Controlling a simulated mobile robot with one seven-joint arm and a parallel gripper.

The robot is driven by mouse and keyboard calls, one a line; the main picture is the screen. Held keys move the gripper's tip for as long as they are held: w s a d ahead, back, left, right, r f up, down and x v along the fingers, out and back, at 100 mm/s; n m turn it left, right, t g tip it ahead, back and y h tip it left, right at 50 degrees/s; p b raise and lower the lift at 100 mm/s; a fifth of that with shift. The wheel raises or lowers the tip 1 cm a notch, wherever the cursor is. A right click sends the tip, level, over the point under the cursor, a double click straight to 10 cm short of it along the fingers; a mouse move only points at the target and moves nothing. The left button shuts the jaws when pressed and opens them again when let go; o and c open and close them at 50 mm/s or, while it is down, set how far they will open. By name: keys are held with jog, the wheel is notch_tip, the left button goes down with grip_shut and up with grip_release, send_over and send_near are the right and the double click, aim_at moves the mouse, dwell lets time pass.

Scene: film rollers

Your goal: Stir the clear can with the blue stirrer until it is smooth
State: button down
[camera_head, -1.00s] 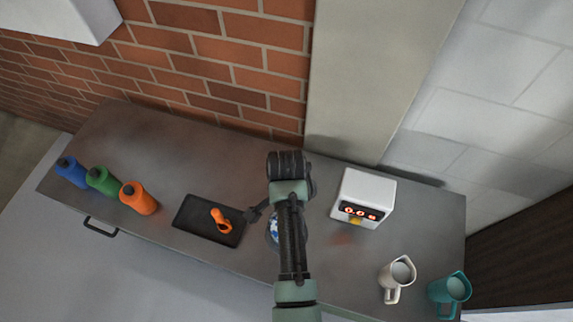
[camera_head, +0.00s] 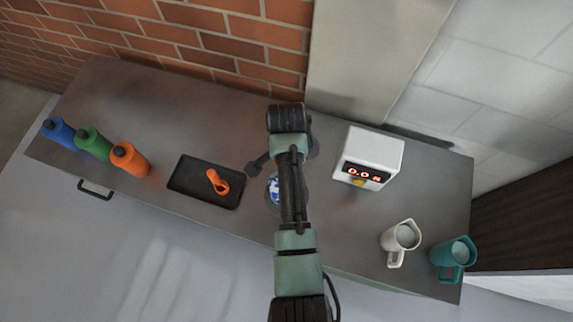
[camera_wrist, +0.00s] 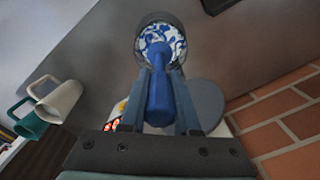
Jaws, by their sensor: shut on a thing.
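The clear can (camera_wrist: 143,36) holds blue and white swirled contents, still streaked. In the head view the can (camera_head: 273,190) is mostly hidden behind my arm. The blue stirrer (camera_wrist: 158,95) is between my gripper's fingers (camera_wrist: 160,105), with its far end down in the can's contents. My gripper is shut on the stirrer's thick handle, above the can.
A black tray (camera_head: 180,188) with an orange tool (camera_head: 216,182) lies left of the can. Blue (camera_head: 58,132), green (camera_head: 93,142) and orange (camera_head: 130,159) bottles stand further left. A white display box (camera_head: 373,153), a white jug (camera_head: 400,238) and a teal jug (camera_head: 454,256) stand right.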

jog(key=shift+w+f+b, duration=0.1)
jog(key=shift+f+b, duration=3.3)
jog(key=shift+f, duration=1.85)
jog(key=shift+a, duration=0.1)
